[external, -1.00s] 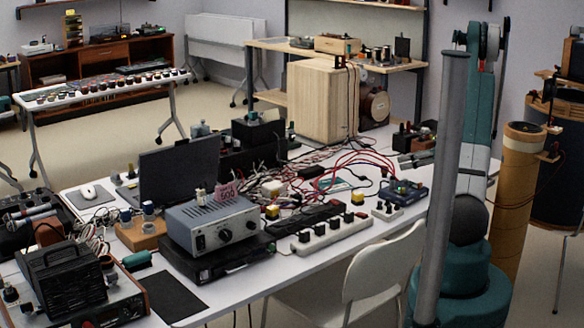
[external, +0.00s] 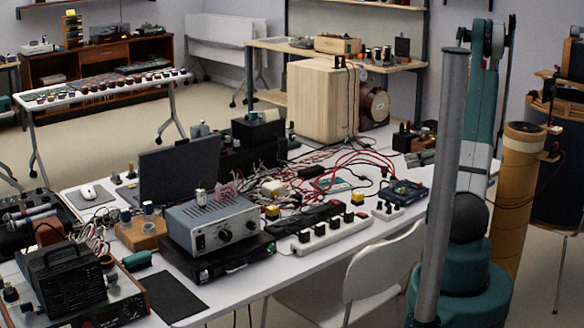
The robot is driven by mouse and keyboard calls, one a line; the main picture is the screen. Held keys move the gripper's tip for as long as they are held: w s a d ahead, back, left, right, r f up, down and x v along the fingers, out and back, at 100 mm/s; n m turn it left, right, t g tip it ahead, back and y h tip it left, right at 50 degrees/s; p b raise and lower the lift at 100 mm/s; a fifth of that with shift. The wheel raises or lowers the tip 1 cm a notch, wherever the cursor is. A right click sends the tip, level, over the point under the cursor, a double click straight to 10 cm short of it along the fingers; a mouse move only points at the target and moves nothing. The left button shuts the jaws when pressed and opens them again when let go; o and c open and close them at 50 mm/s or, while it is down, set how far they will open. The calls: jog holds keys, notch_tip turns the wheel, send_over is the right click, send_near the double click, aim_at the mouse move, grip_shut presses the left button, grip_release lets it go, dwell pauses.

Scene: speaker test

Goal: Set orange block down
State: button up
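My teal and grey arm stands at the right, partly behind a grey pole. The grey part that looks like my gripper (external: 421,158) sticks out to the left of the pole, over the far right end of the white table (external: 375,238). It is small, and its finger opening cannot be made out. I cannot clearly pick out an orange block in or near it. An orange-brown block (external: 142,235) with several dark and pale caps on top sits on the table at the left, far from my gripper.
Red and dark cables and a blue circuit board (external: 404,192) lie near my gripper. A power strip (external: 331,234), a grey amplifier (external: 212,226) and a laptop (external: 178,172) crowd the table. A white chair (external: 384,268) stands in front.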

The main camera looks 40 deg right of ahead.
jog(key=shift+w+a, duration=0.1)
jog(key=w+a+r+m+g, duration=0.15)
jog(key=a+r, duration=0.45)
jog(key=a, duration=0.6)
jog(key=w+a+r+g+h, duration=0.15)
jog(key=a+r, duration=0.45)
jog(key=a, duration=0.7)
jog(key=w+a+r+m+g, duration=0.1)
jog(key=a+r+g, duration=0.1)
jog(key=a+r, duration=0.75)
jog(key=s+a+r+m+g+h, duration=0.1)
jog(key=s+a, duration=0.4)
jog(key=a, duration=0.4)
jog(key=s+a+h, duration=0.1)
jog(key=s+a, duration=0.5)
jog(key=a, duration=0.3)
jog(key=s+a+h, duration=0.1)
jog(key=s+a, duration=0.8)
jog(key=s, duration=0.5)
jog(key=shift+m+t, duration=0.4)
jog(key=shift+m, duration=0.05)
